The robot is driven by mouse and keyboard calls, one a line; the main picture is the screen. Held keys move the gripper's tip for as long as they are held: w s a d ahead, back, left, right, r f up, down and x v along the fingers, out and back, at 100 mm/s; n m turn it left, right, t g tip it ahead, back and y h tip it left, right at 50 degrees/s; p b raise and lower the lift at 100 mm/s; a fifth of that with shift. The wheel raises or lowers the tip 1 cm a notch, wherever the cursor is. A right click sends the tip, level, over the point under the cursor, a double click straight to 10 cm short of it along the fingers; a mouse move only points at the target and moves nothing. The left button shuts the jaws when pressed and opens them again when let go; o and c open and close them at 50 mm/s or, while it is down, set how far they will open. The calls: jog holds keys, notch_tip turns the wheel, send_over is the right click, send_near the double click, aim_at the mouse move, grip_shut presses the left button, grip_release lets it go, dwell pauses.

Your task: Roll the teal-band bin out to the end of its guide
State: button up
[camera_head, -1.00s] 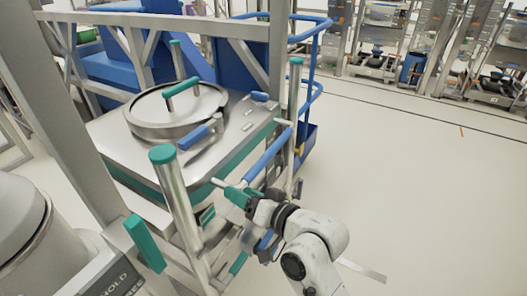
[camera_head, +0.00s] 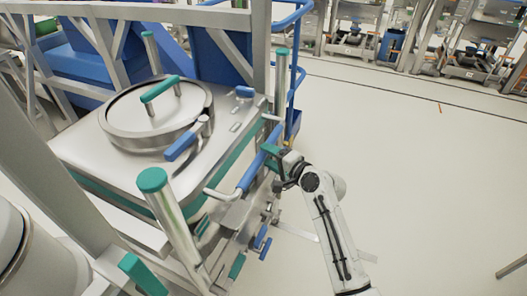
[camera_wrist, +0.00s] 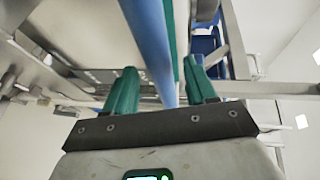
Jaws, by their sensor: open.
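The teal-band bin (camera_head: 100,187) is a steel box with a teal stripe and a round lid topped by a teal handle. It stands inside a steel frame at left. A blue push bar (camera_head: 252,172) runs along its near right side. My gripper (camera_head: 270,158) is open at the right part of this bar, with the arm reaching in from the lower right. In the wrist view, the bar (camera_wrist: 150,45) runs lengthwise between the two teal fingers of my gripper (camera_wrist: 161,75). Contact cannot be told. The guide's end is not clearly visible.
A teal-capped post (camera_head: 165,205) stands close before the bin, and another post (camera_head: 280,80) stands at its far right corner. Blue and teal levers (camera_head: 263,240) sit low beneath the bar. Open floor (camera_head: 400,150) lies to the right. Shelving stands far back.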

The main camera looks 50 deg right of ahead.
jog(key=shift+w+f, duration=0.15)
jog(key=shift+w, duration=0.6)
jog(key=shift+w+f, duration=0.1)
jog(key=shift+w, duration=0.6)
grip_shut()
